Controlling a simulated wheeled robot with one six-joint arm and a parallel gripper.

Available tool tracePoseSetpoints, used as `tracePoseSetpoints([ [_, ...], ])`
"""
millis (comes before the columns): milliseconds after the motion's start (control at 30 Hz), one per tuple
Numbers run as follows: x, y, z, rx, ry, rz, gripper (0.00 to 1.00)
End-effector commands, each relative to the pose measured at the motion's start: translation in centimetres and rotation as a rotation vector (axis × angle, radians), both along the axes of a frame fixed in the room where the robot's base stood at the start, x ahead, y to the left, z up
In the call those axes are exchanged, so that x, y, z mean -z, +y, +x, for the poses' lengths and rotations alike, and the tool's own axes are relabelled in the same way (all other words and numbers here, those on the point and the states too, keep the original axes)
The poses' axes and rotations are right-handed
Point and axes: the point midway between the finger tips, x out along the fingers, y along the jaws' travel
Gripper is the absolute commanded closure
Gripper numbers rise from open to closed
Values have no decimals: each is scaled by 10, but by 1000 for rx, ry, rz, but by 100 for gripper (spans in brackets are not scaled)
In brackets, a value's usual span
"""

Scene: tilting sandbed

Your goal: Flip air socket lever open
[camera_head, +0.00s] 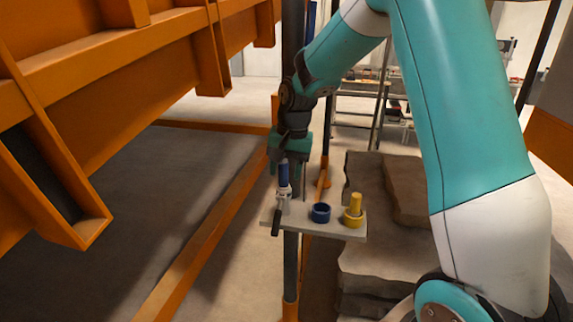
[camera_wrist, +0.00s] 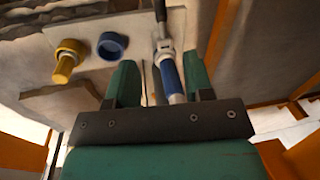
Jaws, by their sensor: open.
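The air socket (camera_head: 284,190) stands at the left end of a small grey shelf, with a blue sleeve on top and a silver valve body. Its dark lever (camera_head: 277,222) hangs down in front of the shelf edge. In the wrist view, the socket (camera_wrist: 167,72) lies between my two green fingers, nearer the right one, and the lever (camera_wrist: 160,10) points to the top edge. My gripper (camera_head: 289,168) is open, just behind and above the socket; it also shows in the wrist view (camera_wrist: 160,80). I cannot tell whether a finger touches the socket.
The shelf (camera_head: 335,229) also carries a blue ring (camera_head: 321,213) and a yellow fitting with an upright knob (camera_head: 353,211). An orange frame (camera_head: 120,70) fills the left. Stone slabs (camera_head: 385,190) lie behind to the right. An upright post stands below the shelf.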

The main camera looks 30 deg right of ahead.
Motion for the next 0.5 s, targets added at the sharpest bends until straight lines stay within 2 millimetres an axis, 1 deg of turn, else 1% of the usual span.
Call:
tracePoseSetpoints([
  [33, -7, -1, 0, 0, -4, 0, 53],
  [100, -13, -2, -1, 0, -2, 0, 53],
  [200, -19, -2, -2, 0, -1, -1, 53],
  [467, -20, -2, -2, 0, 0, 0, 53],
  [500, -20, -2, -2, 0, 0, 0, 57],
])
